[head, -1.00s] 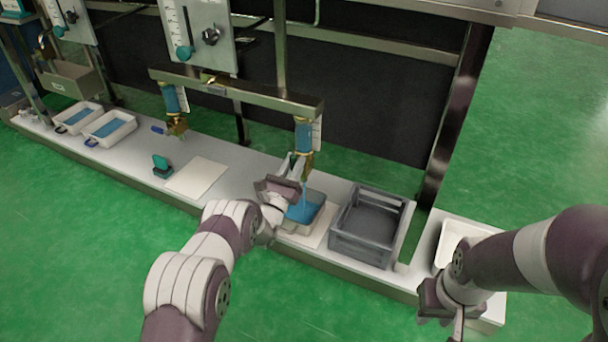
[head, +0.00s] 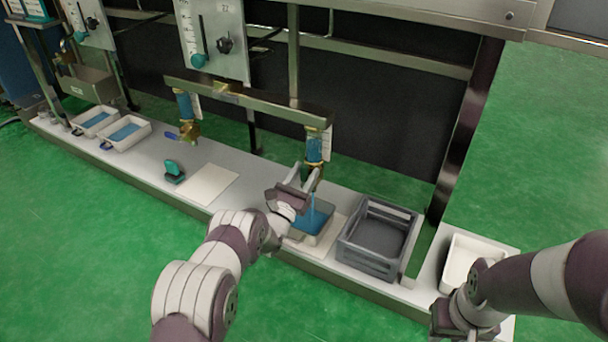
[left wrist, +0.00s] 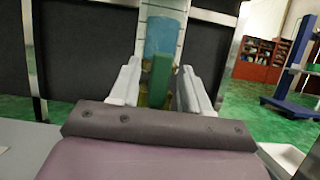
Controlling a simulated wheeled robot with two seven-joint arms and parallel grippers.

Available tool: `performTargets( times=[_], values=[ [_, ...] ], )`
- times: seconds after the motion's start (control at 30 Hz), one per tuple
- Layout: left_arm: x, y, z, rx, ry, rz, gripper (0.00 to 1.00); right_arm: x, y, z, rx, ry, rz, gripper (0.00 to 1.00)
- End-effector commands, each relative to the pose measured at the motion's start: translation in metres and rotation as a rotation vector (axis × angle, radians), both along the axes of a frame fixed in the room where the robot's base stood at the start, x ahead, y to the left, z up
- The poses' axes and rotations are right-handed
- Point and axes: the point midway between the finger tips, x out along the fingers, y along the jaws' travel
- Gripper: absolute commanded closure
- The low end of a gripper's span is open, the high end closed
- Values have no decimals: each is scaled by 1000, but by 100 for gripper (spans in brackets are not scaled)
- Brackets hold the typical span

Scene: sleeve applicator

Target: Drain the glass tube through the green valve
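The right glass tube (head: 314,147) holds blue liquid and hangs under the metal beam. It also shows in the left wrist view (left wrist: 166,38). Its green valve handle (left wrist: 162,78) stands upright below the tube. A thin blue stream (head: 313,202) falls from the valve into a tray (head: 297,237) that holds blue liquid. My left gripper (head: 306,175) is at the valve. In the left wrist view its fingers (left wrist: 161,75) stand either side of the green handle, with gaps showing. My right gripper (head: 455,325) is low at the right, its fingers not clear.
A grey crate (head: 355,250) stands right of the tray, and a white tray (head: 450,275) farther right. A second tube (head: 184,105) with a blue-handled valve (head: 187,132) hangs left. A teal object (head: 173,170) and a pale mat (head: 208,185) lie on the bench.

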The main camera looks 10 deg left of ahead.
Motion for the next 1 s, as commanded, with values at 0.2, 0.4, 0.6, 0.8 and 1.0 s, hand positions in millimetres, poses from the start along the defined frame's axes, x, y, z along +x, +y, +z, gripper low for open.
performTargets(
  times=[0.2,0.4,0.6,0.8,1.0],
  values=[
    [-6,3,0,0,1,1,53,0,0,7,0,0,0,67],
    [-36,13,-11,-2,0,1,53,0,0,25,0,0,0,67],
    [-72,25,-26,0,1,2,53,0,0,43,0,0,0,67],
    [-104,35,-43,0,1,2,53,0,0,54,0,0,0,67],
    [-112,37,-48,0,-2,-1,53,0,0,55,0,0,0,67]
  ],
)
